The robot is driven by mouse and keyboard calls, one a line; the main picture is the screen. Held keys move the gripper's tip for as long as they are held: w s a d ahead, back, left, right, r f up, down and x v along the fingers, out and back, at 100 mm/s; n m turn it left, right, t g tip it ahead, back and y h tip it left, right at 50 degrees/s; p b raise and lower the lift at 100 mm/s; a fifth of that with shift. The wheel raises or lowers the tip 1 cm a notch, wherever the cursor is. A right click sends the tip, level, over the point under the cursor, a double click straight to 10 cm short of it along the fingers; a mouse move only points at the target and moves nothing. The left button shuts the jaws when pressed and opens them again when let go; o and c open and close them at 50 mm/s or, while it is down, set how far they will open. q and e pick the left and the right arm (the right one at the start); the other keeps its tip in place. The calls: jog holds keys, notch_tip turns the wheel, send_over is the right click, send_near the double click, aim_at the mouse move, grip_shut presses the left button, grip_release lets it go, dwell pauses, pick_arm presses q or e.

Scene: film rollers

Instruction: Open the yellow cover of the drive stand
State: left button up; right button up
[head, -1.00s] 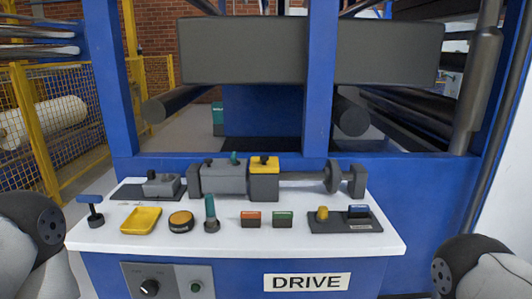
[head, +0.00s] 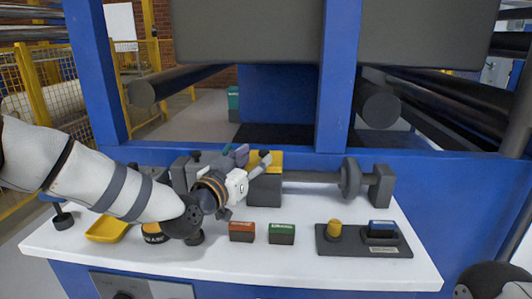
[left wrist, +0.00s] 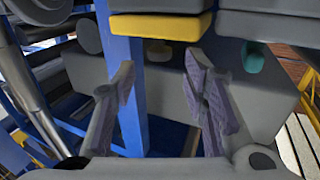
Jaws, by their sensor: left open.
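The yellow cover (head: 276,162) sits on top of a grey block of the drive stand (head: 265,190), at the back of the white table. It looks closed and lies flat. My left gripper (head: 252,161) is at the cover's left front side in the head view, fingers spread. In the left wrist view the fingers (left wrist: 161,80) are apart, empty, and point toward the cover and knob. Contact cannot be told. My right gripper is out of view.
On the white table (head: 300,265) stand an orange block (head: 242,231), a green block (head: 281,233), a yellow tray (head: 106,229) and a dark switch plate (head: 362,240). My left forearm crosses the table's left part. A grey shaft with a disc (head: 350,178) extends right.

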aim_at(264, 151)
pick_arm(q)
jog(key=x, duration=0.4)
jog(key=shift+w+d+f+b, duration=0.15)
jog(key=shift+w+f+b, duration=0.05)
jog(key=shift+w+b, duration=0.15)
jog(key=shift+w+d+r, duration=0.15)
jog(key=shift+w, duration=0.15)
grip_shut()
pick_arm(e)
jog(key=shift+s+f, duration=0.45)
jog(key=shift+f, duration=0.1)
pick_arm(q)
jog(key=shift+r, duration=0.15)
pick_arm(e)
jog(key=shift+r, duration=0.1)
